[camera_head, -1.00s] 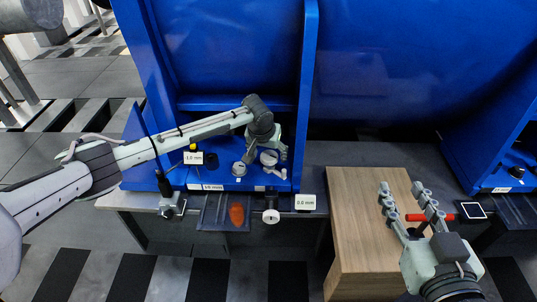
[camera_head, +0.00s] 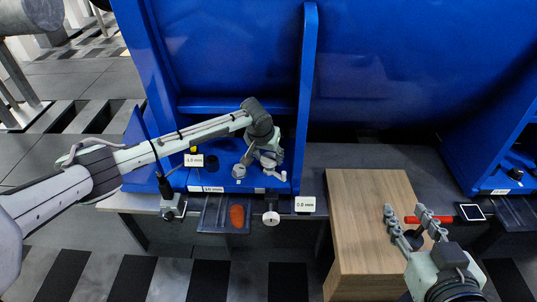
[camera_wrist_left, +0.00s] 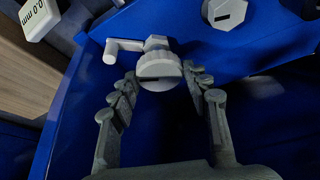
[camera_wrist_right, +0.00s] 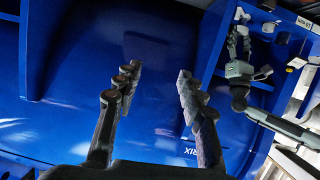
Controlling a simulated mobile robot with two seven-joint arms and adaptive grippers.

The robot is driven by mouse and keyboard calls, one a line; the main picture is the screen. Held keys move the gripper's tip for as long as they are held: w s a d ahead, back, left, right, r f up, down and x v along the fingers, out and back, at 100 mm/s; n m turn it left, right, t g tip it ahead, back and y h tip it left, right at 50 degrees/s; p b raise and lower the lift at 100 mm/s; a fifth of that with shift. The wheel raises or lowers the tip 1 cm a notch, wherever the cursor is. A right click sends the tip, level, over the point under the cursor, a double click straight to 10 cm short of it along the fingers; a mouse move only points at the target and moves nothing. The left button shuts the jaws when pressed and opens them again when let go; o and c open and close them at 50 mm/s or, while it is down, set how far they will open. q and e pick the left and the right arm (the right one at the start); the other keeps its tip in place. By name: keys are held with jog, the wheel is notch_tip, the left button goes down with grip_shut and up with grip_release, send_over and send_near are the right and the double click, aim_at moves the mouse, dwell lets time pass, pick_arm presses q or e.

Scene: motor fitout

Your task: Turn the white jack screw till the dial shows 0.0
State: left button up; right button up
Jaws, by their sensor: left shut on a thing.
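A pale, slotted round screw head with a white side handle, which I take for the white jack screw (camera_wrist_left: 158,72), sits in the blue frame. My left gripper (camera_head: 268,162) reaches it from above and is shut on it; in the left wrist view the fingers (camera_wrist_left: 160,85) stand on either side of the head. A tag reading 0.0 mm (camera_head: 305,204) stands right of a white round-faced part (camera_head: 271,218) on the bench edge. Another tag (camera_head: 194,160), seemingly -1.0 mm, stands in the frame at left. My right gripper (camera_head: 404,211) is open and empty over the wooden block.
A second slotted pale screw (camera_wrist_left: 225,12) stands close by in the left wrist view. A blue frame wall (camera_head: 304,100) rises right of the left gripper. A dark tray (camera_head: 213,214) with an orange-brown piece is on the bench. A red-handled tool (camera_head: 430,219) lies by the wooden block (camera_head: 370,185).

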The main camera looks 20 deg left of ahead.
pick_arm(q)
jog(key=shift+r+m+h+p, duration=0.1)
jog(key=shift+m+h+p, duration=0.2)
jog(key=shift+m+p, duration=0.65)
jog(key=shift+a+m+g+h+p, duration=0.15)
jog(key=shift+m+g+h+p, duration=0.15)
jog(key=shift+m+h+p, duration=0.55)
jog(key=shift+m, duration=0.8)
pick_arm(e)
jog(key=s+d+f+m+g+h, duration=0.2)
jog(key=s+d+f+g+h, duration=0.3)
jog(key=s+d+f+g, duration=0.75)
pick_arm(q)
jog(key=shift+f+m, duration=0.2)
jog(key=shift+m, duration=0.2)
jog(key=m+g+h+b, duration=0.1)
jog(key=m, duration=0.2)
jog(key=shift+w+a+f+b, duration=0.1)
jog(key=shift+b, duration=0.3)
jog(key=m+g+b, duration=0.1)
jog(key=m+b, duration=0.1)
jog(key=m, duration=0.1)
jog(key=shift+h, duration=0.25)
pick_arm(e)
jog(key=w+a+r+n+t+y, duration=0.1)
jog(key=w+a+r+t+y, duration=0.3)
jog(key=w+a+r+t, duration=0.7)
jog(key=shift+w+a+r+n+t+y, duration=0.3)
jog(key=shift+w+a+n+t, duration=0.1)
jog(key=shift+w+t, duration=0.2)
